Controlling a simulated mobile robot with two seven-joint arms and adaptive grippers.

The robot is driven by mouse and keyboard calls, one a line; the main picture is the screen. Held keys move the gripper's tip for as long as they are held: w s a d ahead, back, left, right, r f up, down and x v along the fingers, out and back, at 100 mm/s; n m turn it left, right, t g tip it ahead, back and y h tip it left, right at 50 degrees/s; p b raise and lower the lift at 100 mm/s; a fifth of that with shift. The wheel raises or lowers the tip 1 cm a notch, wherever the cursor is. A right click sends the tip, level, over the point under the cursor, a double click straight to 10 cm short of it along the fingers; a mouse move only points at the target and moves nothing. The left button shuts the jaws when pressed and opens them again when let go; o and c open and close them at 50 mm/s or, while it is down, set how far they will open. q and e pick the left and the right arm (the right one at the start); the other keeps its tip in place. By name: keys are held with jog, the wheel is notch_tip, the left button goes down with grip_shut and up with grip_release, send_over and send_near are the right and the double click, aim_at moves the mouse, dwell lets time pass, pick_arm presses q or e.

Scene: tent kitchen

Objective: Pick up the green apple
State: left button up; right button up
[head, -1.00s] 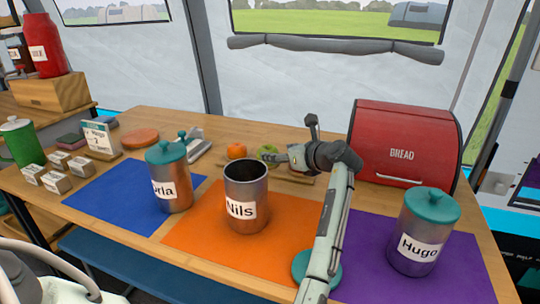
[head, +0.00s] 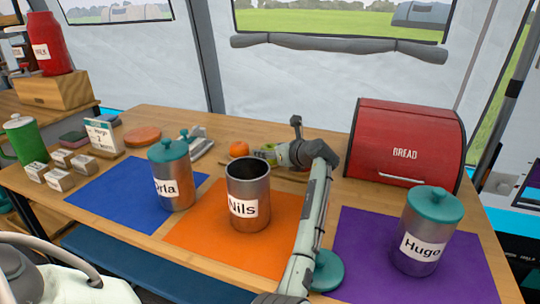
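The green apple (head: 268,147) is near the back middle of the table, mostly hidden behind my gripper's fingers; only a small green part shows.
An orange fruit (head: 239,149) sits just left of the apple. The open Nils canister (head: 249,205) stands in front, with the Orla canister (head: 170,180) left and the Hugo canister (head: 422,235) right. A teal lid (head: 327,272) lies nearby. A red bread box (head: 405,145) stands at back right.

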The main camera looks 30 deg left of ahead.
pick_arm(q)
jog(key=c, duration=0.6)
jog(key=shift+c, duration=0.2)
jog(key=shift+r, duration=0.1)
